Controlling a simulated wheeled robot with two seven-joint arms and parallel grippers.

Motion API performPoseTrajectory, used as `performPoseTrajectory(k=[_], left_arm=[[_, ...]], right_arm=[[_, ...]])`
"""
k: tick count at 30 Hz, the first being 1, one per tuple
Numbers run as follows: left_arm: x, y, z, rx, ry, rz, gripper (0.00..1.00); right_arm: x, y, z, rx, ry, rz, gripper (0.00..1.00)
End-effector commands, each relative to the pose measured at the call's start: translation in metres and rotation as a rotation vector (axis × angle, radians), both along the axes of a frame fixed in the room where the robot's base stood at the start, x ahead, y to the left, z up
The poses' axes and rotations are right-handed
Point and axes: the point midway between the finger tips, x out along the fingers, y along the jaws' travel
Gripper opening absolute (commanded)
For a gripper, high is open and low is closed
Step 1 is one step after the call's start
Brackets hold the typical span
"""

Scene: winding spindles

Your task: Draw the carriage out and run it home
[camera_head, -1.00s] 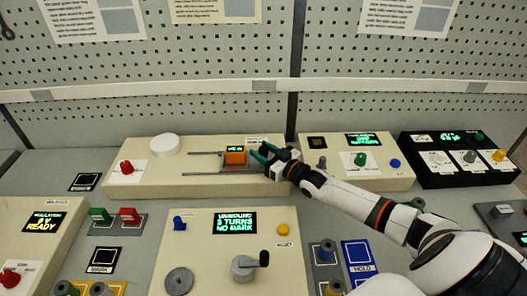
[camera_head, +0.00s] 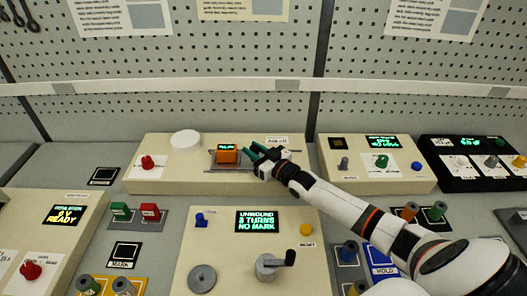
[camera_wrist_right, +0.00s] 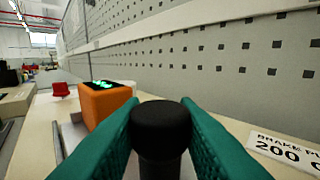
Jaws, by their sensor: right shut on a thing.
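The orange carriage (camera_head: 227,154) with a small green-lit display sits on the rails of the cream back unit (camera_head: 150,181). It also shows in the wrist view (camera_wrist_right: 103,101), ahead and left of the fingers. My right gripper (camera_head: 259,153) is just right of the carriage. In the wrist view its green fingers are shut on a black round-topped handle (camera_wrist_right: 161,118) that stands upright. The join between handle and carriage is hidden. My left gripper is not in view.
A white disc (camera_head: 185,140) and a red knob (camera_head: 147,162) are on the same unit, left of the carriage. In front, a panel (camera_head: 262,222) reads "UNWOUND 3 TURNS NO MARK" beside a crank (camera_head: 268,265). A black unit (camera_head: 470,165) stands at the right.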

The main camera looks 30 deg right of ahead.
Motion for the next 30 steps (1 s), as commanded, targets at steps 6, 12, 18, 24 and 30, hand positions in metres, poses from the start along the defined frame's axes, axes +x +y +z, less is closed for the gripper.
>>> performPoseTrajectory(k=[6,12,18,24,30], left_arm=[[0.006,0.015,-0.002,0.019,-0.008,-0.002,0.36],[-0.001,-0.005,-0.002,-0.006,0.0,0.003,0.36],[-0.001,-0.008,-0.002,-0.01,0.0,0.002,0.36],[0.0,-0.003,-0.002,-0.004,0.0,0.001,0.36],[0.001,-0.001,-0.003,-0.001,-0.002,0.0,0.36]], right_arm=[[0.011,0.019,-0.001,-0.002,0.001,0.002,0.0],[0.011,0.019,-0.001,-0.003,0.002,0.001,0.0],[0.011,0.02,0.0,-0.002,0.001,0.002,0.42],[0.011,0.019,0.0,-0.002,0.001,0.001,0.49],[0.007,0.017,-0.002,-0.003,0.003,0.0,0.49]])
